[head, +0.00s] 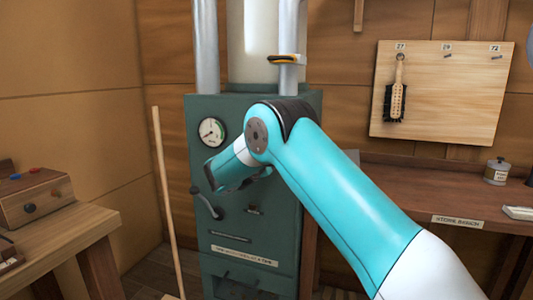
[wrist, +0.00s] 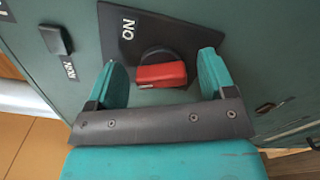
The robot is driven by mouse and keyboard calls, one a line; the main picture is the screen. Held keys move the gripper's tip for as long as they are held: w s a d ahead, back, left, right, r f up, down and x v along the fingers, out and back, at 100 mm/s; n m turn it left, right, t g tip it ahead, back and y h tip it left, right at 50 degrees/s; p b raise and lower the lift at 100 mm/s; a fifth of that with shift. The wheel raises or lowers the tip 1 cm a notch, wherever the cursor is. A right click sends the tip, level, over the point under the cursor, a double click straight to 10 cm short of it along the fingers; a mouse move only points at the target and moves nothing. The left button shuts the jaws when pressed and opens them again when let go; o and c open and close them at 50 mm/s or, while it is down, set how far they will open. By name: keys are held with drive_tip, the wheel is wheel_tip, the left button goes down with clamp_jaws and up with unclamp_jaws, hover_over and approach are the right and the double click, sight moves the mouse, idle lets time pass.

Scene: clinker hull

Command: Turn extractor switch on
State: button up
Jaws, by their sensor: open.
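The switch has a red handle (wrist: 162,75) on a round black base, set on a dark plate (wrist: 172,30) with white letters reading ON, turned in the wrist view. The handle lies crosswise in that view. My gripper (wrist: 160,64) is open, with one teal finger on each side of the red handle and a gap to both. In the head view my gripper (head: 228,178) is at the front of the green cabinet (head: 262,230), below the gauge. My arm hides the switch there.
The cabinet has a round gauge (head: 211,131) and a black lever (head: 206,203). Another black switch (wrist: 56,40) is left in the wrist view. A pole (head: 163,190) leans at left. A control box (head: 35,195) sits on the left bench; another bench (head: 400,188) is right.

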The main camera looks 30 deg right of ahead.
drive_tip(key=shift+w+d, duration=0.1)
drive_tip(key=shift+d, duration=0.05)
drive_tip(key=shift+c, duration=0.2)
drive_tip(key=c, duration=0.9)
